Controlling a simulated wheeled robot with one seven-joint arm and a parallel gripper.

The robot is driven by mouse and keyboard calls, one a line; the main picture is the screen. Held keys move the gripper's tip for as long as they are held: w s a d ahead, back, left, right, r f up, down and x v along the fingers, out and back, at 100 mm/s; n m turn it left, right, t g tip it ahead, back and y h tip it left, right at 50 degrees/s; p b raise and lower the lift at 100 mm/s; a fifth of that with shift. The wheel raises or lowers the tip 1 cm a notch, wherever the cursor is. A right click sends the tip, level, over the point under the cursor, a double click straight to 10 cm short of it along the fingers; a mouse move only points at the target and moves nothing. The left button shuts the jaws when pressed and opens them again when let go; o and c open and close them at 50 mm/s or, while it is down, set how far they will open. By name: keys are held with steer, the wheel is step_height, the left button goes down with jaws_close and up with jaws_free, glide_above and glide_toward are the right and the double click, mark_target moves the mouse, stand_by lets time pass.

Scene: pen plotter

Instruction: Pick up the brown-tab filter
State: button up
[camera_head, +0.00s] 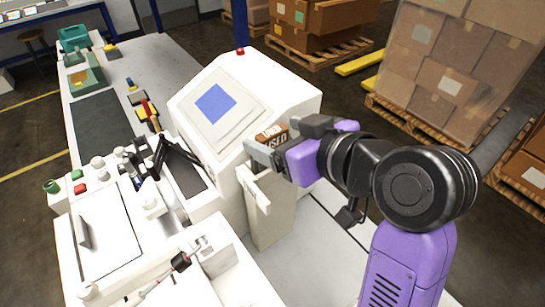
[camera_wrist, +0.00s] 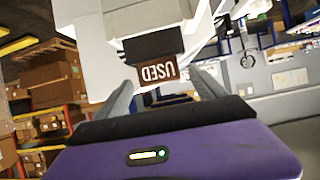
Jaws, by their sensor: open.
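A brown tab (camera_head: 271,134) marked "USED" shows beside the white console in the head view, just behind my gripper (camera_head: 261,158). In the wrist view the brown tab (camera_wrist: 157,73) sits below a black block (camera_wrist: 153,46) on a white housing, its lettering upside down. My gripper (camera_wrist: 163,84) is open, with one grey finger on each side of the tab and clear gaps between. I cannot tell how deep the tab lies between the fingers. The rest of the filter body is hidden.
The white console (camera_head: 222,108) with a blue screen stands left of my gripper. A cluttered white bench (camera_head: 105,245) lies at the left. Boxes on pallets (camera_head: 440,70) stand behind at the right.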

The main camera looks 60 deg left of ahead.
steer(key=shift+a+f, duration=0.1)
steer(key=shift+a, duration=0.15)
jaws_close()
stand_by(0.3)
